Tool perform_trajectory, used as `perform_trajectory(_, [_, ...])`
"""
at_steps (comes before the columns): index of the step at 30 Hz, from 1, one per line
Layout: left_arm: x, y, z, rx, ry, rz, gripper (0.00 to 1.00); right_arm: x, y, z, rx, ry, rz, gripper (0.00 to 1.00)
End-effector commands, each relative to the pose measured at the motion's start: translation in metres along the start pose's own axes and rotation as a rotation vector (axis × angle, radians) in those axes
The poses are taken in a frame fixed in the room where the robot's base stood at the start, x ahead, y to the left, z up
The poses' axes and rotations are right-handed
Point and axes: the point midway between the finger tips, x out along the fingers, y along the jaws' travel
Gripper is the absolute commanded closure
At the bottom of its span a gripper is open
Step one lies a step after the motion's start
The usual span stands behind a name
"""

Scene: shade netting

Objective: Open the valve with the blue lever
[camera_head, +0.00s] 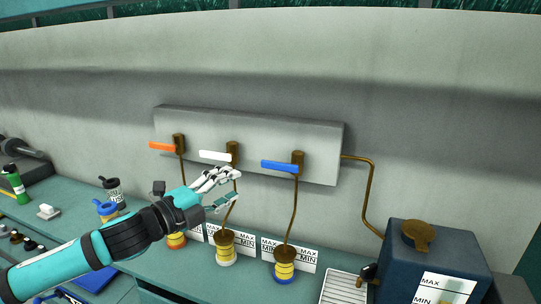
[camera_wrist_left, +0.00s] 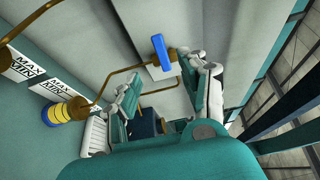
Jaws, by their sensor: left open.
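The blue lever (camera_head: 280,167) sits on a brass valve (camera_head: 298,160) at the right end of a grey wall block (camera_head: 325,150). It points left and lies roughly level. My left gripper (camera_head: 228,187) is open and empty, left of the blue lever and a little lower, in front of the white lever's pipe. In the left wrist view the blue lever (camera_wrist_left: 159,47) shows beyond and between the fingers of my left gripper (camera_wrist_left: 168,88), apart from them. My right gripper is in neither view.
An orange lever (camera_head: 162,147) and a white lever (camera_head: 215,156) sit on the same block. Brass pipes run down to yellow-banded fittings (camera_head: 284,265) beside MAX/MIN labels. A dark blue tank (camera_head: 425,262) stands at right. Bottles (camera_head: 113,190) and small items crowd the left bench.

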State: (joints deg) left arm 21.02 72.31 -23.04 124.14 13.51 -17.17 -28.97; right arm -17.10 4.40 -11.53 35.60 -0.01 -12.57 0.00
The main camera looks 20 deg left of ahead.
Motion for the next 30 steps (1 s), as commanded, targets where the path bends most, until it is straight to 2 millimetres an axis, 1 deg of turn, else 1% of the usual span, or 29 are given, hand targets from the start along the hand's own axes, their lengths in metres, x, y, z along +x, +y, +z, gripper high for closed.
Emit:
perform_trajectory(1, [0.011,-0.009,0.002,-0.008,-0.004,-0.006,0.56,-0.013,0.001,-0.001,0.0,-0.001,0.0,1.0])
perform_trajectory(6, [0.048,-0.007,0.001,-0.006,-0.003,-0.004,0.56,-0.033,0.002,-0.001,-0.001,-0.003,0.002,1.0])
perform_trajectory(12, [0.091,-0.005,0.001,-0.003,-0.003,-0.001,0.56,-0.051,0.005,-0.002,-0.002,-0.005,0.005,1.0])
perform_trajectory(15, [0.109,-0.004,0.001,-0.003,-0.003,0.0,0.56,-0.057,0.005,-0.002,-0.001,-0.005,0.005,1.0])
perform_trajectory(18, [0.124,-0.003,0.001,-0.002,-0.003,0.0,0.56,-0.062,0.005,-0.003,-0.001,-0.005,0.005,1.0])
perform_trajectory(21, [0.133,-0.001,0.002,-0.002,-0.004,0.001,0.56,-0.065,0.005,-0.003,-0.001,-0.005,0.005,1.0])
perform_trajectory(24, [0.139,0.0,0.002,0.0,-0.004,0.001,0.56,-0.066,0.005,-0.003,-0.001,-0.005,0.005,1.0])
perform_trajectory(30, [0.14,0.001,0.001,0.001,-0.003,0.002,0.56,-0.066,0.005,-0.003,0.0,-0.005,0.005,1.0])
